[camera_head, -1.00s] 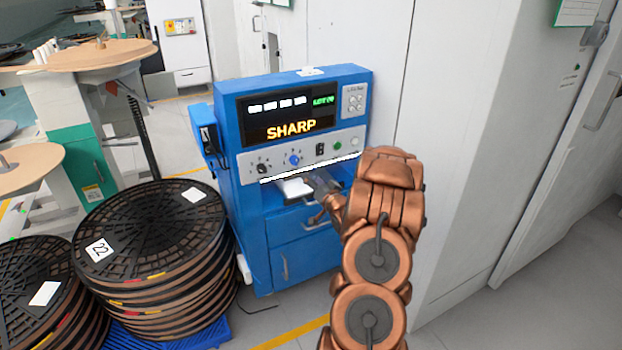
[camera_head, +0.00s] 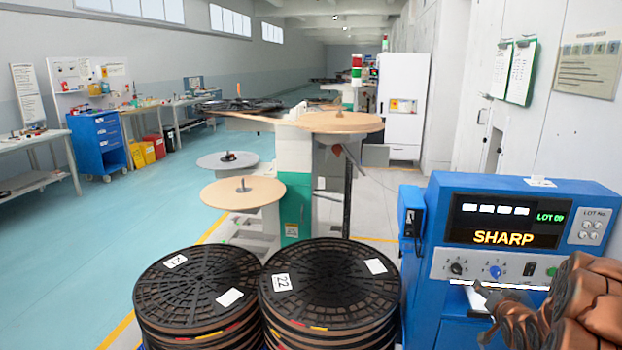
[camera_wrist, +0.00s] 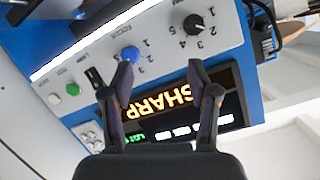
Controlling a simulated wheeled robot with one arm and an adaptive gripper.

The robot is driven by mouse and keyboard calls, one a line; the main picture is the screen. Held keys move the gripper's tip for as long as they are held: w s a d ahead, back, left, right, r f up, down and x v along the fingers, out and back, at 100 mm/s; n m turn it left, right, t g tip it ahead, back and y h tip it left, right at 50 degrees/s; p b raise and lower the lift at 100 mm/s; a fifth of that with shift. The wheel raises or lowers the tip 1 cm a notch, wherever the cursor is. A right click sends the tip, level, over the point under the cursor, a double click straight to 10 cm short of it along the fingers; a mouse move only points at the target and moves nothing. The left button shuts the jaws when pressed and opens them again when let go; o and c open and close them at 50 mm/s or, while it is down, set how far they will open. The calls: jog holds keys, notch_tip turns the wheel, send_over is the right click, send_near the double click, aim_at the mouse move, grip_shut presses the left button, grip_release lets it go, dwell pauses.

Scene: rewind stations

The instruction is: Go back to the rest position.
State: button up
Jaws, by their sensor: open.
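My gripper (camera_wrist: 159,82) is open and empty in the wrist view, its two dark fingers apart in front of the blue machine's panel. The blue machine (camera_head: 422,318) stands at the lower right of the head view. Its display (camera_head: 508,219) reads SHARP, with LOT 09 in green. The blue knob (camera_wrist: 130,54) and a black knob (camera_wrist: 194,24) show near the fingertips in the wrist view; I cannot tell whether anything is touched. In the head view my copper arm (camera_head: 590,305) is at the lower right corner, with the gripper low in front of the panel.
Two stacks of black reels (camera_head: 198,280) (camera_head: 330,280) stand left of the machine. Behind them is a rewind station with tan discs (camera_head: 243,193). A blue cabinet (camera_head: 98,145) and benches line the left wall. The teal floor (camera_head: 110,235) at left is clear.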

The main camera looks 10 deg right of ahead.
jog(key=s+a+r+n+g+y+p, duration=0.1)
jog(key=s+a+r+g, duration=0.25)
jog(key=a, duration=0.45)
jog(key=s+a+r+n+g+p, duration=0.1)
jog(key=s+a+r+n+g, duration=0.1)
jog(key=s+a, duration=0.45)
jog(key=s+a+r+n+g+y+p, duration=0.1)
jog(key=s+a+r+g, duration=0.2)
jog(key=a, duration=0.6)
jog(key=s+a+r+n+g+y, duration=0.1)
jog(key=s+a+g, duration=0.1)
jog(key=s+a, duration=0.4)
jog(key=s+a+r+n+g+y+p, duration=0.1)
jog(key=s+a, duration=0.5)
jog(key=s, duration=0.6)
jog(key=s+a+r+n+g+y+p, duration=0.1)
jog(key=s+a+r+n+g, duration=0.1)
jog(key=s+a, duration=0.4)
jog(key=s+r+g, duration=0.1)
jog(key=s+g, duration=0.1)
jog(key=s, duration=0.2)
jog(key=shift+r+n, duration=0.25)
jog(key=shift+n, duration=0.15)
